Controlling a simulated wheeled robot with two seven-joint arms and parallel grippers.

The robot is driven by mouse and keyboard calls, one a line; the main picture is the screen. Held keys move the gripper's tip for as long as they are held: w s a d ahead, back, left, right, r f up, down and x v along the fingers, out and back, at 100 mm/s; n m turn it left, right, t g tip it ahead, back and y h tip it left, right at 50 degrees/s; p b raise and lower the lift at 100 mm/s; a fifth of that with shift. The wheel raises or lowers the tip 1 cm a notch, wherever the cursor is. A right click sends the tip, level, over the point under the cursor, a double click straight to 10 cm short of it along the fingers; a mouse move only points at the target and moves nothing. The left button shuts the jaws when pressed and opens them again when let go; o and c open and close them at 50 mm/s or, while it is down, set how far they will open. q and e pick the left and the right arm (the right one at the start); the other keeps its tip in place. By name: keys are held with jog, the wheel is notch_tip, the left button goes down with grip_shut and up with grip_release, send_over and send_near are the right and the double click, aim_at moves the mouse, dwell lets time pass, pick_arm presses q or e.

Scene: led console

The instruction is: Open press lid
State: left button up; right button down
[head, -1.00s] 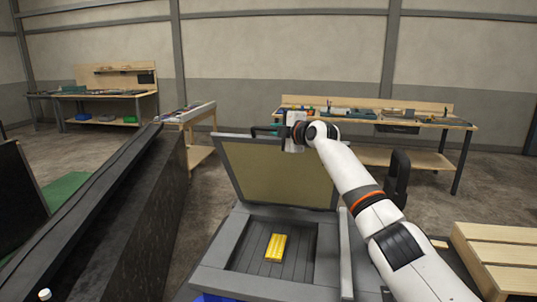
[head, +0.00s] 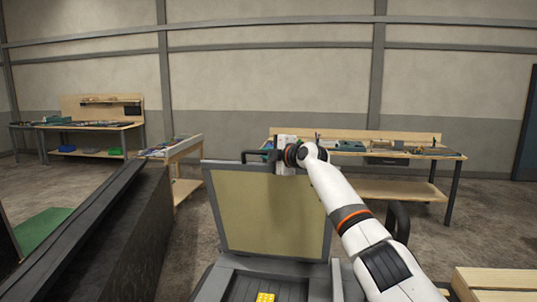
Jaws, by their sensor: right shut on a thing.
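The press lid (head: 268,212) stands raised at the rear of the grey press (head: 215,283), its tan inner face toward me. A dark handle (head: 250,154) shows at the lid's top edge. My right gripper (head: 270,155) is at this edge, shut on the handle; its fingertips are small and partly hidden. A yellow block (head: 265,297) lies in the press bed at the bottom of the view, mostly cut off. My left gripper is out of view.
A dark sloped structure (head: 110,235) stands close on the left. A wooden pallet or crate (head: 495,280) is at the lower right. Workbenches (head: 400,188) stand behind the press, with open floor between.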

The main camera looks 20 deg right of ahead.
jog(key=c, duration=1.7)
grip_release()
jog(key=shift+f, duration=0.15)
jog(key=shift+w, duration=0.15)
jog(key=shift+b+v, duration=3.2)
jog(key=shift+v, duration=2.8)
